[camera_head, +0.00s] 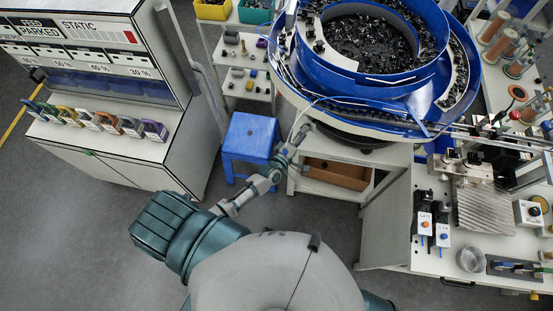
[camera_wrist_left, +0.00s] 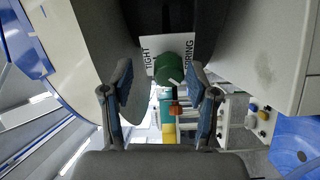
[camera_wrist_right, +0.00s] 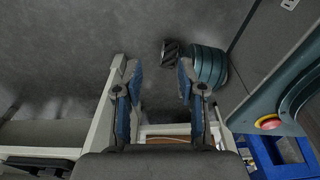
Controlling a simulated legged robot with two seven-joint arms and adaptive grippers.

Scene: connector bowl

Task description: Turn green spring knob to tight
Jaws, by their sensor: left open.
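The green spring knob (camera_wrist_left: 174,71) shows in the left wrist view, in front of a white label plate (camera_wrist_left: 205,47) reading TIGHT on the left and SPRING on the right. A white pointer mark on the knob faces the lower right. My left gripper (camera_wrist_left: 160,70) is open, with one finger on each side of the knob in the picture; I see no contact. In the head view, my left gripper (camera_head: 299,136) is under the edge of the blue bowl feeder (camera_head: 300,75), and the knob is hidden. My right gripper (camera_wrist_right: 158,77) is open and empty, seen only in its own wrist view.
A blue stool (camera_head: 250,135) stands beside my left arm. A white cart (camera_head: 325,185) with a brown box (camera_head: 338,174) is under the feeder. A workbench (camera_head: 400,250) is at right and a cabinet (camera_head: 130,150) at left. Grey floor is clear at lower left.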

